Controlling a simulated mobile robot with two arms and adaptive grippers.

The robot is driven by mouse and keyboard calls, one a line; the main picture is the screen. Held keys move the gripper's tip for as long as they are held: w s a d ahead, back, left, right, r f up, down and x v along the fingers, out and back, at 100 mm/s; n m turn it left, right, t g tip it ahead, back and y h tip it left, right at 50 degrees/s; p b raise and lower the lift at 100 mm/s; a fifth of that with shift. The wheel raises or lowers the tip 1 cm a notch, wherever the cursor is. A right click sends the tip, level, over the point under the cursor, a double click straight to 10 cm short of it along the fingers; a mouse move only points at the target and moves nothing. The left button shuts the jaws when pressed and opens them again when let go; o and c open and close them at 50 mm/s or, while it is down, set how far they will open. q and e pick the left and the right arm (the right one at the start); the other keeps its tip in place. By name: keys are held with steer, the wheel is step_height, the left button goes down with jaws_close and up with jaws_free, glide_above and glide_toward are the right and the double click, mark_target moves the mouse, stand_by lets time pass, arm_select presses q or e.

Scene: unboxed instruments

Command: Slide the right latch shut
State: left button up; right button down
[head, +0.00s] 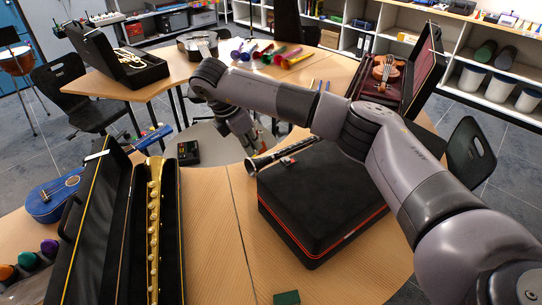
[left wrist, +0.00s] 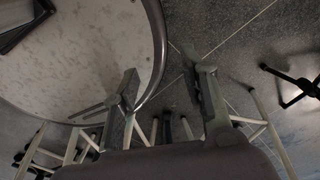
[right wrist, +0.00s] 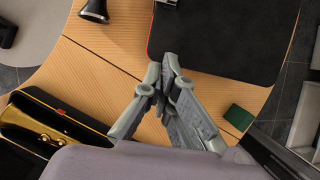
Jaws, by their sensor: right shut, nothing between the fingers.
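A closed black case (head: 315,190) with a red trim line lies on the wooden table, and its dark lid fills the top of the right wrist view (right wrist: 220,35). A small red-and-grey piece (head: 288,161) shows by its far left edge; I cannot tell if it is a latch. No right latch can be made out. My right gripper (head: 255,142) hangs down beyond the case's far left side in the head view. In the right wrist view its fingertips (right wrist: 166,62) are together and empty. My left gripper (left wrist: 160,68) is open and empty, outside the head view.
A black clarinet (head: 272,155) lies beside the case. An open case with a gold flute-like instrument (head: 154,230) stands at left, and a green block (head: 287,298) lies at the near edge. Bare wood (head: 215,225) separates the cases. A grey round table (left wrist: 90,60) shows near my left gripper.

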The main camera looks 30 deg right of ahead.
mark_target(278, 166)
steer(key=p+x, duration=0.2)
steer(key=x, duration=0.3)
steer(key=p+x, duration=0.1)
steer(key=x, duration=0.3)
steer(key=d, duration=0.1)
steer(key=d+p, duration=0.2)
steer(key=shift+w+f, duration=0.3)
steer(key=shift+f, duration=0.1)
steer(key=shift+w+d+f, duration=0.1)
steer(key=shift+d, duration=0.55)
arm_select(q)
steer(key=r, duration=0.1)
steer(key=w+r, duration=0.1)
steer(key=r, duration=0.1)
steer(key=w+r, duration=0.1)
steer(key=r, duration=0.1)
steer(key=shift+r, duration=0.2)
arm_select(e)
steer(key=shift+a, duration=0.1)
